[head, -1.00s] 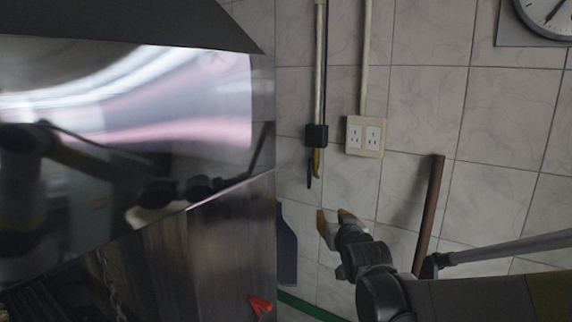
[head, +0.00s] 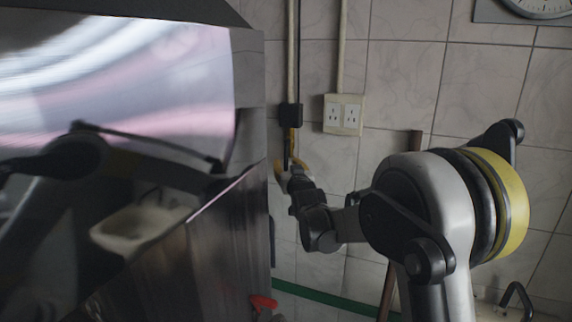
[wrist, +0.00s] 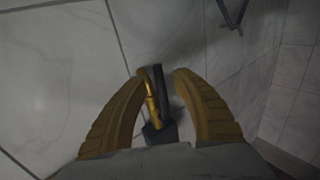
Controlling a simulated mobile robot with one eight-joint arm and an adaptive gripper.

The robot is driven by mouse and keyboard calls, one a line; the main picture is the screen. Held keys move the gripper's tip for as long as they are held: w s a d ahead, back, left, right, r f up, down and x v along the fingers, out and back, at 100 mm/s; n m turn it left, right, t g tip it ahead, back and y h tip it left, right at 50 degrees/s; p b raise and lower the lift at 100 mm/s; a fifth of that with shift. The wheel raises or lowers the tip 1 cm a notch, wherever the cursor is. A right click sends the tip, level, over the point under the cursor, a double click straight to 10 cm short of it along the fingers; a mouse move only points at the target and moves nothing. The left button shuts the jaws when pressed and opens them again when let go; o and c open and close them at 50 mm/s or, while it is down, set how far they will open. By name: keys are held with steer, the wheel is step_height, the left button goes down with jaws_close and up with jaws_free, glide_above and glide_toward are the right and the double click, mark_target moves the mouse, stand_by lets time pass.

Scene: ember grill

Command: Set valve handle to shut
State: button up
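A yellow valve handle (head: 292,140) hangs below a black box (head: 290,115) on the wall pipe. It points down. In the wrist view, the yellow handle (wrist: 151,95) and a dark bar beside it lie between my two yellow fingers, near the left fingertip. I cannot tell whether that finger touches it. My gripper (head: 290,168) is just below and around the handle's lower end in the head view. In the wrist view my gripper (wrist: 163,76) is open, with a gap between the tips. The handle's lower end is partly hidden by the fingers in the head view.
A shiny metal hood (head: 120,100) and cabinet stand close on the left. A red handle-like piece (head: 263,302) sticks out at its lower edge. A white socket plate (head: 343,114) is right of the pipe. A brown pole (head: 387,290) leans behind my arm.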

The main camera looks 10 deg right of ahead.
steer(key=shift+w, duration=0.45)
jaws_close()
steer(key=shift+s, duration=0.1)
steer(key=shift+s+d+r+n+g+h+p, duration=0.6)
steer(key=shift+d+r+n+g+h+p, duration=0.65)
steer(key=shift+n, duration=0.6)
steer(key=shift+s+d+r+n+g+h+p, duration=0.7)
steer(key=shift+r+n+g+p, duration=0.35)
steer(key=shift+n+g+p, duration=0.7)
steer(key=shift+s+d+r+n+g+h+p, duration=0.5)
steer(key=shift+d+r+n+g+h+p, duration=0.55)
steer(key=shift+n, duration=0.95)
steer(key=shift+a+r+g, duration=0.15)
steer(key=shift+g, duration=0.2)
